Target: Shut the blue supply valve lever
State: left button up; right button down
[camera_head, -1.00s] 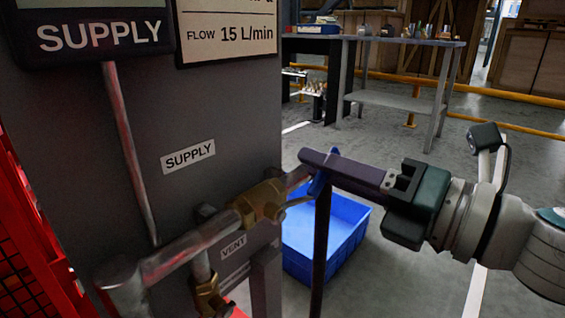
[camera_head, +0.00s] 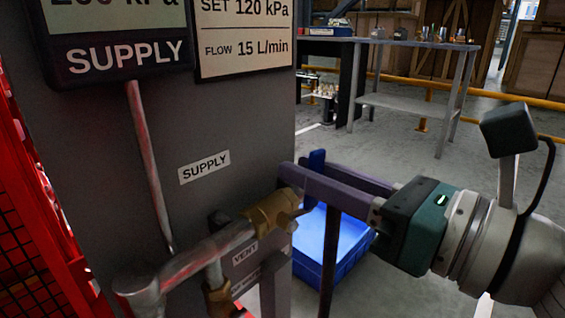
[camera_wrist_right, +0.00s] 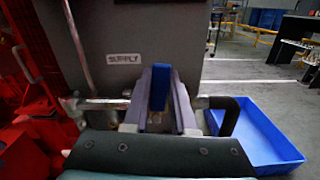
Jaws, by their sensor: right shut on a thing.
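The blue supply valve lever (camera_head: 317,160) stands upright between the fingers of my right gripper (camera_head: 293,172). The brass supply valve body (camera_head: 268,212) sits on the pipe just left of the fingertips. In the right wrist view the blue lever (camera_wrist_right: 160,86) stands between the two purple-grey fingers of my right gripper (camera_wrist_right: 160,110), which is shut on it. The lower part of the lever and its joint to the valve are partly hidden by the fingers. My left gripper is in neither current view.
The grey panel (camera_head: 215,130) with SUPPLY labels stands behind the valve. A dark post (camera_head: 329,260) rises below my right fingers. A blue bin (camera_head: 352,243) lies on the floor behind. Red mesh guarding (camera_head: 20,240) is at left. A workbench (camera_head: 405,105) stands at the back.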

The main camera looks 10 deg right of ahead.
jog(key=shift+s+a+n, duration=0.15)
jog(key=shift+a+n, duration=0.05)
jog(key=shift+n, duration=0.2)
jog(key=c, duration=0.7)
grip_release()
jog(key=shift+b+v, duration=1.65)
jog(key=shift+v, duration=3.35)
